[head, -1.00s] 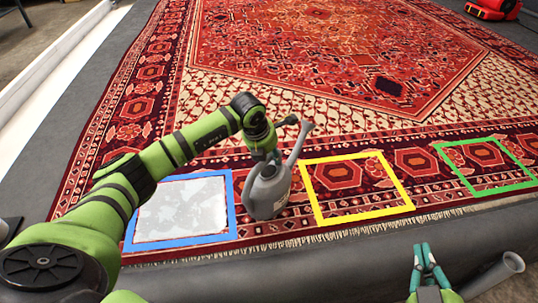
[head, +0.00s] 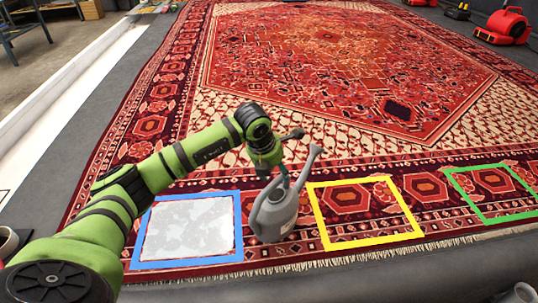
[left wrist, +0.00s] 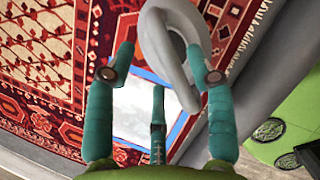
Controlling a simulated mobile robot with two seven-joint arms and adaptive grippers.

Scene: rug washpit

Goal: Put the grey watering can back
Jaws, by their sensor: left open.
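The grey watering can (head: 273,217) stands on the rug's near border, between the blue frame and the yellow frame, its spout pointing up and right. My left gripper (head: 283,177) is at the top of the can, its turquoise fingers partly hidden in the head view. In the left wrist view, my left gripper (left wrist: 160,68) is open. The can's curved grey handle (left wrist: 153,40) shows between and beyond its fingers, close to the right one. I cannot tell whether they touch.
The blue frame (head: 239,214) surrounds a pale, wet-looking patch (head: 187,228). The yellow frame (head: 320,220) and green frame (head: 466,205) surround bare rug (head: 330,105). A red machine (head: 507,26) stands at the far right. A grey round-ended object (head: 526,293) shows at the bottom right.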

